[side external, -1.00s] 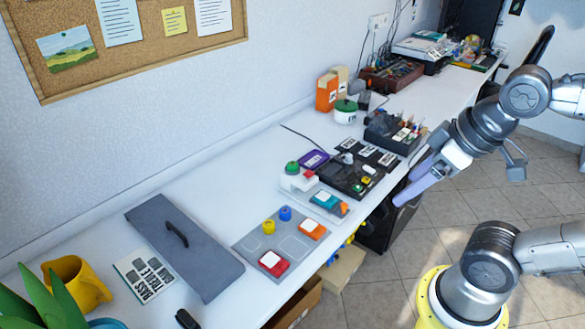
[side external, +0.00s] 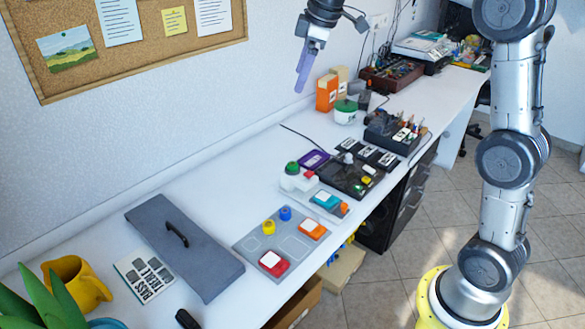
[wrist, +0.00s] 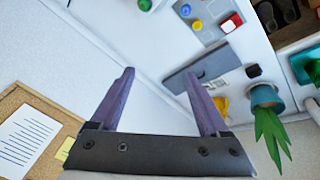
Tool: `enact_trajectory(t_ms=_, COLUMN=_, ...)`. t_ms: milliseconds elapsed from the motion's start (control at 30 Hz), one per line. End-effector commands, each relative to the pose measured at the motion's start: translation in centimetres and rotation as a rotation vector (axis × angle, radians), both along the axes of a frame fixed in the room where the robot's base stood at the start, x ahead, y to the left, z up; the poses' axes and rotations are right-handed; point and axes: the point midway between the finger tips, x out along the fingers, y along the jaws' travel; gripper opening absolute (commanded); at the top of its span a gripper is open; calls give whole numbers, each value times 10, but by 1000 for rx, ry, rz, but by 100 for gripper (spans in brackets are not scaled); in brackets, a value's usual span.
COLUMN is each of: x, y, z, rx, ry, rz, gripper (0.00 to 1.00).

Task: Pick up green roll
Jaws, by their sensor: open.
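The green roll (side external: 292,168) sits on top of a small white holder (side external: 298,182) near the middle of the bench. A green object at the top edge of the wrist view (wrist: 145,4) looks like the same roll, partly cut off. My gripper (side external: 303,88) is high above the bench near the wall, well apart from the roll. In the wrist view its two purple fingers (wrist: 159,76) are spread with nothing between them.
A grey tray (side external: 243,245) with coloured pieces and a grey handled panel (side external: 205,264) lie in front. A green-lidded jar (side external: 345,112), orange boxes (side external: 326,93) and a black tray (side external: 338,179) stand behind. A plant (side external: 45,300) is front left.

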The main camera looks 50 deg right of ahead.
Motion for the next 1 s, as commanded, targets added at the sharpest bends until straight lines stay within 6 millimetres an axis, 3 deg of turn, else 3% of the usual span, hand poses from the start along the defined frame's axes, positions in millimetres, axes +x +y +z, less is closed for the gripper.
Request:
enact_trajectory(t_ms=33, x=20, y=-12, z=-16, rx=2, ry=25, rz=1, gripper=79)
enact_trajectory(t_ms=200, x=69, y=-48, z=-72, rx=13, ry=94, rz=0, gripper=79)
enact_trajectory(t_ms=367, x=96, y=-81, z=-134, rx=40, ry=162, rz=-38, gripper=79)
enact_trajectory(t_ms=533, x=99, y=-101, z=-189, rx=66, ry=237, rz=-70, gripper=79)
enact_trajectory(t_ms=767, x=95, y=-109, z=-220, rx=78, ry=270, rz=-87, gripper=79)
enact_trajectory(t_ms=1000, x=100, y=-104, z=-265, rx=78, ry=270, rz=-86, gripper=79)
